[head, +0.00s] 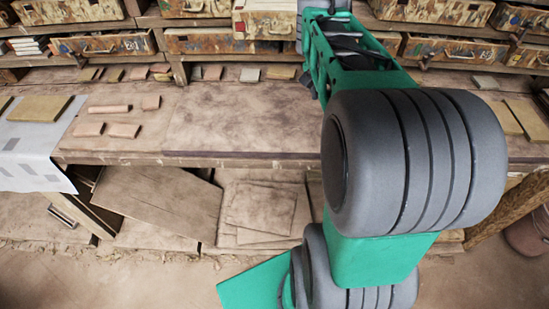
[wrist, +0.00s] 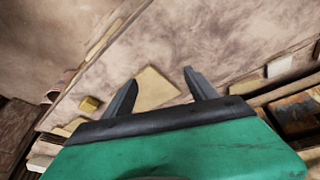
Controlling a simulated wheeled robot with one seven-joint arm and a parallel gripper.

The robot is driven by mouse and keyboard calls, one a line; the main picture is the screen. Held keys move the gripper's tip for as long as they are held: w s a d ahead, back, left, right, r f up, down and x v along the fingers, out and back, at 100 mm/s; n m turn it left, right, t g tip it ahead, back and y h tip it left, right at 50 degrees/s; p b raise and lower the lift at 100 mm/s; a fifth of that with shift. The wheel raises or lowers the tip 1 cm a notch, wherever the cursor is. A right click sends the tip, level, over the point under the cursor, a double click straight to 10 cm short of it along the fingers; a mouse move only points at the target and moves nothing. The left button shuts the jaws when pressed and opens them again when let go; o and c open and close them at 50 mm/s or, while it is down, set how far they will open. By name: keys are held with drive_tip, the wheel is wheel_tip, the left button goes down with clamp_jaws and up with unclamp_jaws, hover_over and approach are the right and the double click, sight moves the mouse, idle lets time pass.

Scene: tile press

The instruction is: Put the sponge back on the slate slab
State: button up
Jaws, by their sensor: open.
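My gripper (wrist: 160,79) is open in the wrist view, its two dark fingers spread apart above the bench. A flat pale-yellow square piece (wrist: 155,89) lies on the bench and shows between the fingers; nothing is held. A small, thicker yellow block (wrist: 90,103) lies to the left of the fingers, apart from them, and looks most like the sponge, though it is small and unclear. I cannot make out a slate slab for certain in either view. In the head view my arm covers part of the bench, and my fingers cannot be made out there.
The wooden bench (head: 250,120) has a clear middle. Several small clay pieces (head: 123,130) and a yellowish slab (head: 40,108) on a white sheet (head: 20,145) are at left. Drawers (head: 195,40) line the back. Flat tiles (head: 500,115) lie at right.

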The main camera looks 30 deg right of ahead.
drive_tip(key=s+a+f+n+y, duration=0.1)
drive_tip(key=s+a+f+n, duration=0.1)
drive_tip(key=a, duration=0.6)
drive_tip(key=s+a+f+n+t+y, duration=0.1)
drive_tip(key=s+a+f+n, duration=0.1)
drive_tip(key=a+n, duration=0.3)
drive_tip(key=s+a+f+n+y, duration=0.1)
drive_tip(key=s+a+f+n, duration=0.2)
drive_tip(key=a, duration=0.8)
drive_tip(key=shift+s+n+t, duration=0.3)
drive_tip(key=shift+s+n, duration=0.1)
drive_tip(key=shift+s, duration=0.2)
